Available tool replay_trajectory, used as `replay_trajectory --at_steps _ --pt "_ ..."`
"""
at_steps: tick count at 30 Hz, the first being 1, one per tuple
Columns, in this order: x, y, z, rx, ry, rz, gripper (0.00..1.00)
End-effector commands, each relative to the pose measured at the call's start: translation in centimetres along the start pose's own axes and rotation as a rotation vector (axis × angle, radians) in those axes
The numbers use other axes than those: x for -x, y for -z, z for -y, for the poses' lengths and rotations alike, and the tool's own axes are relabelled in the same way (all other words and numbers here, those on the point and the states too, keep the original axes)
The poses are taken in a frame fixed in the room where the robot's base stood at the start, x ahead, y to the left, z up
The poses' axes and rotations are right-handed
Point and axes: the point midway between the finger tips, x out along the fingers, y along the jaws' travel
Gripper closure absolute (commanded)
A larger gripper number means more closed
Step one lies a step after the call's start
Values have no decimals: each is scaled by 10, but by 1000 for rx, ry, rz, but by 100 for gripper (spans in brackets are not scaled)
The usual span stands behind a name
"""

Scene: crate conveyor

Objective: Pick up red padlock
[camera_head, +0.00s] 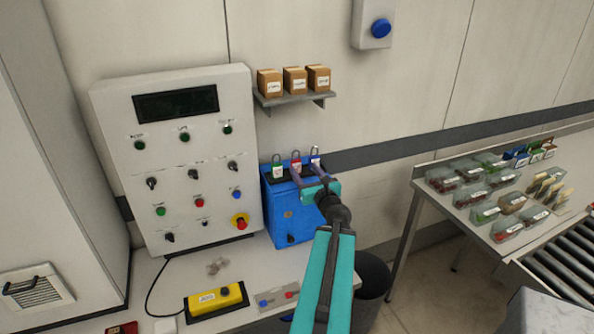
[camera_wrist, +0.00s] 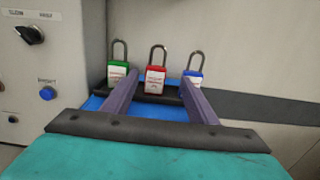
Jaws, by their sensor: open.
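The red padlock (camera_wrist: 155,78) stands upright with its grey shackle up, in the middle of a row of three. It also shows in the head view (camera_head: 295,164). A green padlock (camera_wrist: 118,73) stands to its left and a blue padlock (camera_wrist: 193,75) to its right. All three stand on a dark holder on top of a blue box (camera_head: 283,212). My gripper (camera_wrist: 158,86) is open and empty. Its two fingers point toward the red padlock, which shows between the fingertips. I cannot tell how far the tips are from it.
A control panel (camera_head: 180,150) with knobs and buttons stands close on the left. A shelf (camera_head: 290,98) with three small boxes hangs above on the wall. A yellow control box (camera_head: 216,300) lies on the table (camera_head: 170,290). A side table (camera_head: 405,235) with packaged goods is at right.

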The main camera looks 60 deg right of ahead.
Motion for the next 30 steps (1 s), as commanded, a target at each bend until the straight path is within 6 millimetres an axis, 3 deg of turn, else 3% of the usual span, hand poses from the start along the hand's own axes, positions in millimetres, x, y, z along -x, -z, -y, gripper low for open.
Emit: replay_trajectory --at_steps 8,24,30 --pt "-6 0 0 1 3 3 47" --pt "-50 -2 -4 0 13 -1 47" --pt "-56 -2 -5 0 13 -1 47"
